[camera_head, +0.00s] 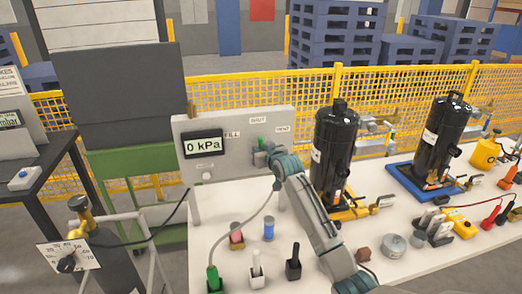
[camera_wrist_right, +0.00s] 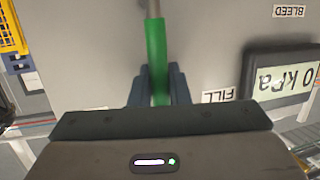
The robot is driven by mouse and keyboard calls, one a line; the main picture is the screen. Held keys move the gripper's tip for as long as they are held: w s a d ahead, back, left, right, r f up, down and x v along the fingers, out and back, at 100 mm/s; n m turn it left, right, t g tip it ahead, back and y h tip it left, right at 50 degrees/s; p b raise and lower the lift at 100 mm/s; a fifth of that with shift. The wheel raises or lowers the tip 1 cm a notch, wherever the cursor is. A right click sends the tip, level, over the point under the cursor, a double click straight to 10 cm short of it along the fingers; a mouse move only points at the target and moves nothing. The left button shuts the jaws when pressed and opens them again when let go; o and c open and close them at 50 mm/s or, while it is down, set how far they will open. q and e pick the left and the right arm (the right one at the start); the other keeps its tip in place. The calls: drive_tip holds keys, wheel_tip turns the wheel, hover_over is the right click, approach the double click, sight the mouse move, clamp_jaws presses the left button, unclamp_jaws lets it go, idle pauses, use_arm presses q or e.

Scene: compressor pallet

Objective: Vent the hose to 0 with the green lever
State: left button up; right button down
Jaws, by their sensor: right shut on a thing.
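The grey panel (camera_head: 226,126) stands on the white table, with a display (camera_head: 203,143) reading 0 kPa and labels FILL, SHUT and VENT around the lever. The green lever (camera_head: 261,144) is mostly hidden by my right gripper (camera_head: 267,155) in the head view. In the right wrist view the green lever (camera_wrist_right: 156,55) lies between the two fingers of my right gripper (camera_wrist_right: 158,88), which is shut on it. I cannot tell exactly which label the lever points at. A grey hose (camera_head: 245,222) runs from the panel area down to a green-handled fitting (camera_head: 214,279). My left gripper is out of view.
Two black compressors (camera_head: 334,140) (camera_head: 446,130) stand to the right of the panel. Small black, white, blue and red items stand on the table (camera_head: 310,275) in front. A yellow mesh fence runs behind.

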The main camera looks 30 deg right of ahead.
drive_tip(key=c, duration=1.4)
unclamp_jaws()
drive_tip(key=shift+o, duration=0.2)
drive_tip(key=shift+s, duration=0.1)
drive_tip(key=shift+s, duration=0.3)
drive_tip(key=b+v, duration=0.3)
drive_tip(key=v, duration=0.7)
drive_tip(key=shift+r, duration=0.1)
